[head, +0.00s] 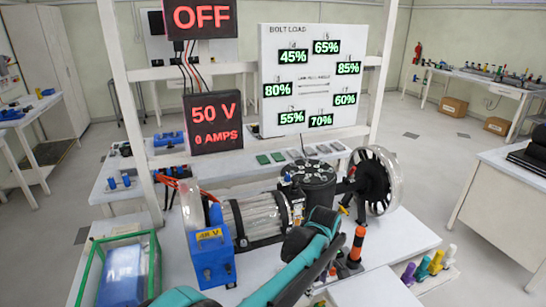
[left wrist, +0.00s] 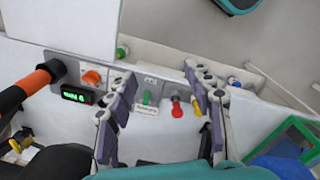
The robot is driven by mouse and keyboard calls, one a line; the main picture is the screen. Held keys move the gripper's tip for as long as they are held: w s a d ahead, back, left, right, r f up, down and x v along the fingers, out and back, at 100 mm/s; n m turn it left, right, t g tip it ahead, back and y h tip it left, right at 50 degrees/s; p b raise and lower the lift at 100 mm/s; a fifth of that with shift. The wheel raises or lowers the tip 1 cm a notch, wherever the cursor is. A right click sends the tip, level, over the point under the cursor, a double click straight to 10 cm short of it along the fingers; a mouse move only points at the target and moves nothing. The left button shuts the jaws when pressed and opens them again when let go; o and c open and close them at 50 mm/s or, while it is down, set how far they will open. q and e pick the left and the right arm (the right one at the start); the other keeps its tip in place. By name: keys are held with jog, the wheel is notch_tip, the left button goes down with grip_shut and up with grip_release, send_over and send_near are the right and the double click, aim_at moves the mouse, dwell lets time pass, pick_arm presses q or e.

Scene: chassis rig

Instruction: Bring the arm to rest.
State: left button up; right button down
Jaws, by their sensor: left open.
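My left gripper (left wrist: 162,112) shows in the left wrist view with its two grey fingers spread apart and nothing between them. Beyond the fingers is a pale panel (left wrist: 130,90) with small coloured fittings; I cannot tell the exact gap to it. In the head view my teal and black left arm (head: 303,262) reaches in from the bottom, in front of the chassis rig. The fingertips cannot be made out there. My right gripper is not seen.
The rig's motor drum (head: 258,217), blue battery-like box (head: 211,258) and wheel (head: 372,183) stand close by. A green-framed bin (head: 152,260) is at left. An orange-black handle (head: 357,243) stands upright right of my arm. Open floor (head: 430,175) lies to the right.

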pick_arm(q)
jog(key=s+a+r+m+t, duration=0.1)
jog(key=s+a+r+m, duration=0.2)
jog(key=a, duration=0.6)
jog(key=s+a+r+m+t, duration=0.1)
jog(key=s+a+r+t, duration=0.15)
jog(key=a+r, duration=0.4)
jog(key=s+a+f+m+t, duration=0.3)
jog(key=s+a+m, duration=0.2)
jog(key=s+a, duration=0.7)
jog(key=a, duration=0.3)
jog(key=shift+s+f+m, duration=0.3)
jog(key=shift+s+f, duration=0.1)
